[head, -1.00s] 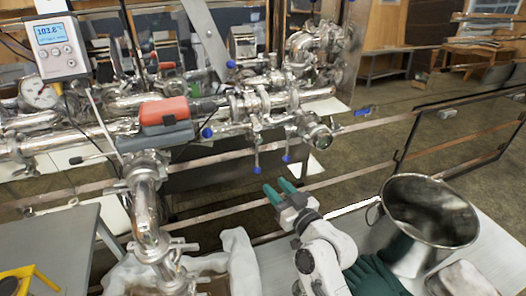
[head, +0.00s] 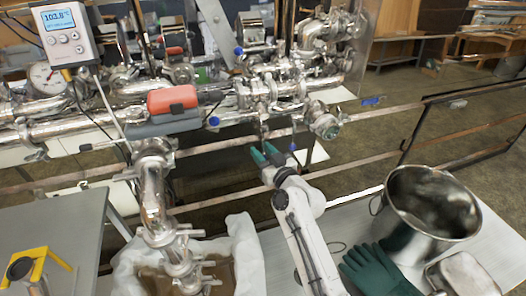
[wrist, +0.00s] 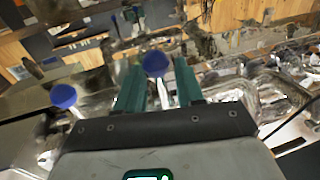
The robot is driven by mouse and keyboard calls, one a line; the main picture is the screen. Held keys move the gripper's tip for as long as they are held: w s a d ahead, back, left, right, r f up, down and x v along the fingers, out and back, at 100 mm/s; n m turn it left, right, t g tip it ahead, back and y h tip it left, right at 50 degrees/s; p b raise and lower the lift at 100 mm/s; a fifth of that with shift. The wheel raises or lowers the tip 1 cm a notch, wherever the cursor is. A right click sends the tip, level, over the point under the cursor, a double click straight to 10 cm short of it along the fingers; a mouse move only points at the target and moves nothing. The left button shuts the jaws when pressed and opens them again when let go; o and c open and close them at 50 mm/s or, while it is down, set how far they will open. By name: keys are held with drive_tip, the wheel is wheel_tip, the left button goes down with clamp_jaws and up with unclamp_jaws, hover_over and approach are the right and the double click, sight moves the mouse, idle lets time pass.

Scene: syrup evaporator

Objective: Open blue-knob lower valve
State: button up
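In the wrist view a round blue knob (wrist: 156,64) on a pale stem shows between the two green fingertips of my gripper (wrist: 159,85). The fingers stand apart with gaps either side of the stem, so my gripper looks open around it; contact is not visible. A second blue knob (wrist: 64,96) lies to the left, outside the fingers. In the head view my gripper (head: 265,155) is up at the lower valves under the steel pipework. One lower blue knob (head: 293,147) shows just right of the fingers; the knob at the fingers is hidden there.
Other blue knobs (head: 214,121) sit higher on the pipes (head: 60,137). A red and grey box (head: 173,103) and a display unit (head: 66,38) are at left. A steel bucket (head: 395,208), green gloves (head: 372,272) and a metal container (head: 463,275) are on the right table.

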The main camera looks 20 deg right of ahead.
drive_tip(key=shift+c, duration=0.5)
drive_tip(key=c, duration=0.6)
drive_tip(key=shift+f, duration=0.2)
